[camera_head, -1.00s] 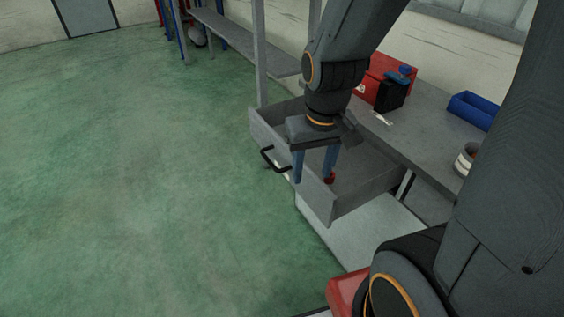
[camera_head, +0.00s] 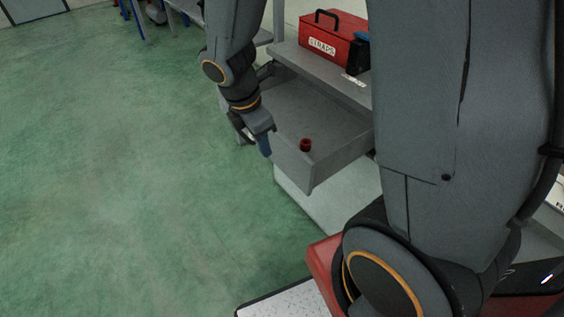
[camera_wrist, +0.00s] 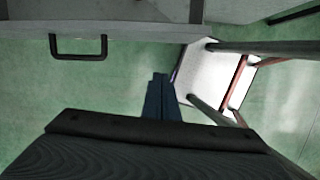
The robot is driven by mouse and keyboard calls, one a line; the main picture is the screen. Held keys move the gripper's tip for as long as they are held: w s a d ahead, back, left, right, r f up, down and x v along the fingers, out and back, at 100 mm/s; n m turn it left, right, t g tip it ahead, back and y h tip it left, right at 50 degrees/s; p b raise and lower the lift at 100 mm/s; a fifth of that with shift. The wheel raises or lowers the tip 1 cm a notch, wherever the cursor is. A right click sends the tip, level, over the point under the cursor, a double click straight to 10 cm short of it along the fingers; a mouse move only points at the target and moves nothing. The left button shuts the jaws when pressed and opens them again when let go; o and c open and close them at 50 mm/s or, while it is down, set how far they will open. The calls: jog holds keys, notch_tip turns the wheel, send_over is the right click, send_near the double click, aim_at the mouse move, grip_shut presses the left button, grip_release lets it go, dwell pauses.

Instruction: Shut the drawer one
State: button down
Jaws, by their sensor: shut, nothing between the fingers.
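The grey drawer (camera_head: 328,163) stands pulled out below the workbench top in the head view. A small red object (camera_head: 305,145) lies inside it near the front. My gripper (camera_head: 264,149) is outside the drawer, by its front face, with its blue fingers together and empty. In the wrist view my gripper's fingers (camera_wrist: 161,98) are closed side by side over the green floor. The drawer's front edge (camera_wrist: 150,30) runs along the top of that view, with its black handle (camera_wrist: 78,47) to the upper left, apart from the fingers. The handle is hidden in the head view.
A red toolbox (camera_head: 330,42) labelled STRAPS stands on the workbench top (camera_head: 312,66) above the drawer. A pale cabinet surface (camera_head: 330,200) lies below the drawer. The green floor (camera_head: 110,160) to the left is clear.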

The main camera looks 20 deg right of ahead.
aim_at(283, 161)
jog(key=shift+n, duration=0.6)
jog(key=shift+w+d+f, duration=0.35)
jog(key=shift+d+f, duration=0.65)
jog(key=shift+f, duration=0.7)
jog(key=shift+w+d+f, duration=0.35)
jog(key=shift+d+f, duration=0.65)
jog(key=shift+f, duration=0.65)
jog(key=shift+w+d+f, duration=0.35)
jog(key=shift+d+f, duration=0.65)
jog(key=shift+f, duration=0.7)
